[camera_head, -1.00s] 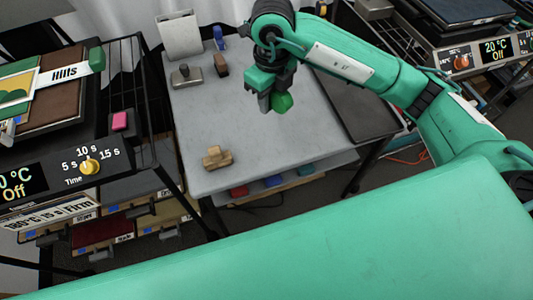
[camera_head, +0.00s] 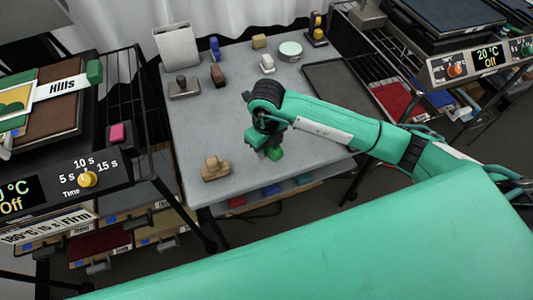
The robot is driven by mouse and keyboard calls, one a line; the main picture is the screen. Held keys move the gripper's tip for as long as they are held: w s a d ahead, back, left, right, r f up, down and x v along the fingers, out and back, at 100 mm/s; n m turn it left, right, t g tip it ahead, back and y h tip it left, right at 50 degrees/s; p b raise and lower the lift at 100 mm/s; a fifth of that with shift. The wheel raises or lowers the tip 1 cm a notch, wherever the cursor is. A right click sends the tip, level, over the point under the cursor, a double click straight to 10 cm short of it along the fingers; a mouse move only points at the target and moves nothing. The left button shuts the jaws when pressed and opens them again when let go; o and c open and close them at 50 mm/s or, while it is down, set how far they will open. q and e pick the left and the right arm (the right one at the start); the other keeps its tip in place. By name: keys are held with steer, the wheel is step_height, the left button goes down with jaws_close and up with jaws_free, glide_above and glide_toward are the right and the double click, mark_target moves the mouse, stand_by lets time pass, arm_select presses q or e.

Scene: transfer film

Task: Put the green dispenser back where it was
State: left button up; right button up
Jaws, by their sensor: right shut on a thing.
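My right gripper (camera_head: 261,143) reaches in from the right over the grey table. It is shut on the green dispenser (camera_head: 274,154), a small green block partly hidden by the fingers. The dispenser is over the front middle of the table (camera_head: 235,122), right of a wooden block with a knob (camera_head: 214,171). I cannot tell whether it touches the tabletop. My left gripper is not in view.
At the back of the table stand a metal weight (camera_head: 184,88), a brown block (camera_head: 217,75), a blue item (camera_head: 214,49), a white item (camera_head: 267,64) and a round tin (camera_head: 290,50). A dark tray (camera_head: 328,80) lies right. The table's left front is mostly clear.

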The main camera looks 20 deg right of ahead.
mark_target(266, 156)
step_height(266, 156, down, 4)
steer(key=shift+f, duration=0.25)
steer(key=o, duration=0.9)
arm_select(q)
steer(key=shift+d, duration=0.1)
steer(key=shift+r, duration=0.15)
